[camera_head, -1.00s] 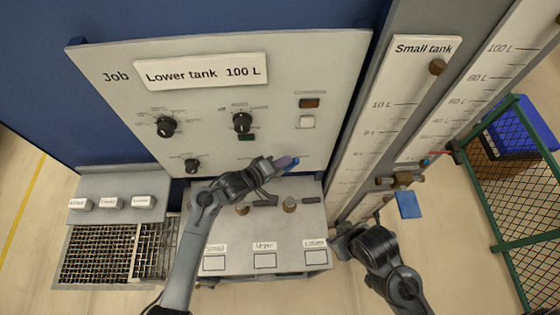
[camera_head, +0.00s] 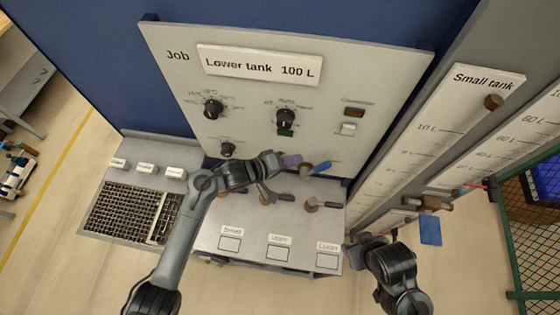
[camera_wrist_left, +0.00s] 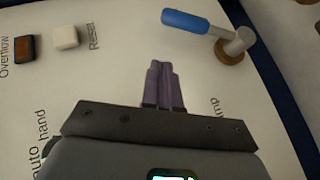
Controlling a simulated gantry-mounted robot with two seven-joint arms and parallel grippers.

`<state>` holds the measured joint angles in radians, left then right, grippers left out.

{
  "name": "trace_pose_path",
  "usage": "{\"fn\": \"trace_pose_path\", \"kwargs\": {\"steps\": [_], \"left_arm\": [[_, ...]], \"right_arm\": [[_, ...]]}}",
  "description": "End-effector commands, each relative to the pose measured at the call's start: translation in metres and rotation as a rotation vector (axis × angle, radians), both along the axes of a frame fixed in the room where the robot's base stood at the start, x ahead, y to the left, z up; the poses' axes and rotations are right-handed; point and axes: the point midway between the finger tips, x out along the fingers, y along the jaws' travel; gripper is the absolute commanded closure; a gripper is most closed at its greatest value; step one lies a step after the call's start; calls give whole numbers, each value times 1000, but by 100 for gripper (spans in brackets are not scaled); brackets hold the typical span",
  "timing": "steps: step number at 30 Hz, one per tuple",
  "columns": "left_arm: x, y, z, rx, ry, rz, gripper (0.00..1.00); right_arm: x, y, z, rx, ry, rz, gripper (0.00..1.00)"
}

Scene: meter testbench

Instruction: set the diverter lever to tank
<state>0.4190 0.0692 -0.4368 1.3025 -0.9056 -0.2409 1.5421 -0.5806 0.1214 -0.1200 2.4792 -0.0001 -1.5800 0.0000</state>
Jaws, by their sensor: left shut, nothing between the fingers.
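The diverter lever has a blue handle (camera_head: 322,167) at the lower right of the panel, pointing right and slightly up in the head view. In the left wrist view its blue handle (camera_wrist_left: 185,21) points left from a round brass pivot (camera_wrist_left: 231,50). My left gripper (camera_head: 291,160) has purple fingertips and is shut and empty, just left of the lever. In the left wrist view my left fingertips (camera_wrist_left: 164,75) are below the handle, with panel visible between. A label beside the fingers is partly hidden, ending in "mp". My right gripper (camera_head: 362,239) is low at the right; its fingers are unclear.
The panel (camera_head: 375,75) carries a "Lower tank 100 L" sign, black knobs (camera_head: 213,108) and a white Reset button (camera_head: 348,128). Below are brass valves with dark handles (camera_head: 331,205) on a grey bench.

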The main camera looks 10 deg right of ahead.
Motion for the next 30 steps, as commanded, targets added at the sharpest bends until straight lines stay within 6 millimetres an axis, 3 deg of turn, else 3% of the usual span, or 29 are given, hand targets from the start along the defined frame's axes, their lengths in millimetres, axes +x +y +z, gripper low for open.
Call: {"fn": "trace_pose_path", "kwargs": {"steps": [3, 10, 30], "left_arm": [[-6, 18, 7, 2, -1, 2, 100], [-13, 37, 18, 1, -1, 2, 100], [-19, 41, 15, 0, 11, 2, 100]], "right_arm": [[0, -1, -3, -4, 1, 3, 53], [0, -1, -5, -4, 0, 3, 53], [0, 1, -5, 6, 0, -4, 53]]}}
